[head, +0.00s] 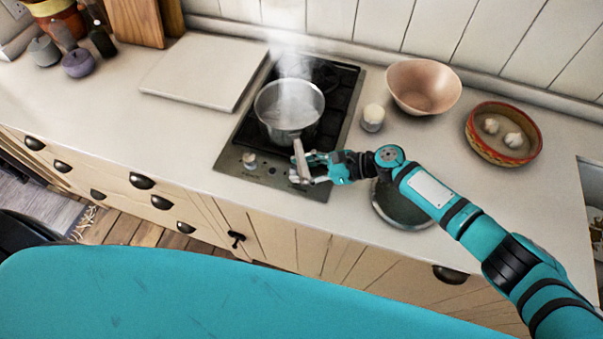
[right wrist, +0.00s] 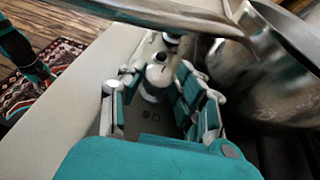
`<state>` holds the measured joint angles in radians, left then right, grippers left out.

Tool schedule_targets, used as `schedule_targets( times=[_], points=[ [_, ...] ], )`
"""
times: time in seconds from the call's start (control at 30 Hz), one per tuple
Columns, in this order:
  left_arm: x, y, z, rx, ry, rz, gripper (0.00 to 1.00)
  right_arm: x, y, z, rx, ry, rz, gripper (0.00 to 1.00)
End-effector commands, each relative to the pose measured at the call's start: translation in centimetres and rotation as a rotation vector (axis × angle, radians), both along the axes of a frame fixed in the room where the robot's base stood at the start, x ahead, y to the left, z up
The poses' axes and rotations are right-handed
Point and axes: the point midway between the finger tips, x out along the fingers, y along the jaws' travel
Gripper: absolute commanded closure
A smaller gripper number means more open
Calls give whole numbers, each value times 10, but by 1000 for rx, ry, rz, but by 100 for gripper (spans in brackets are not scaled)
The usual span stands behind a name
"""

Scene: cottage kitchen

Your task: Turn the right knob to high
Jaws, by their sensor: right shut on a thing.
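The cooktop (head: 226,178) is set in the counter, with a knob strip along its front edge. The left knob (head: 249,158) is in plain sight in the head view. My right gripper (head: 310,171) is at the right end of the strip and hides the right knob in that view. In the right wrist view, the right knob (right wrist: 158,78) sits between the fingers of my right gripper (right wrist: 155,98), which is shut on it. The other knob (right wrist: 172,38) shows beyond it. The knob's pointer is too small to read.
A steaming metal pot (head: 289,108) stands on the cooktop, its handle (head: 300,160) reaching forward close to my right gripper. A dark round dish (head: 402,207) lies beneath my right arm.

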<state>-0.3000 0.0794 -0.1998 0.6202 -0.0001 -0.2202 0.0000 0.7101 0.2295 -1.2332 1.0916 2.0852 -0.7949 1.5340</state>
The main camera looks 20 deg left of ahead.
Motion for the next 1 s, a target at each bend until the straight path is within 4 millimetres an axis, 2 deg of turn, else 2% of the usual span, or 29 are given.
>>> schedule_targets(
  times=[0.13,0.57,0.6,0.7,0.77,1.0],
  points=[
    [0,0,-7,0,0,0,60,-1,0,-3,-2,5,30,100],
    [0,0,-7,0,0,-1,60,-2,0,-1,-1,6,42,100],
    [0,0,-7,0,0,-1,60,-2,0,-1,-1,6,42,66],
    [0,0,-7,0,0,-1,60,-2,0,-1,0,4,42,53],
    [0,0,-7,0,0,-1,60,-1,0,-1,0,4,41,47],
    [0,0,-7,0,0,-1,60,0,0,0,0,1,37,47]
  ],
)
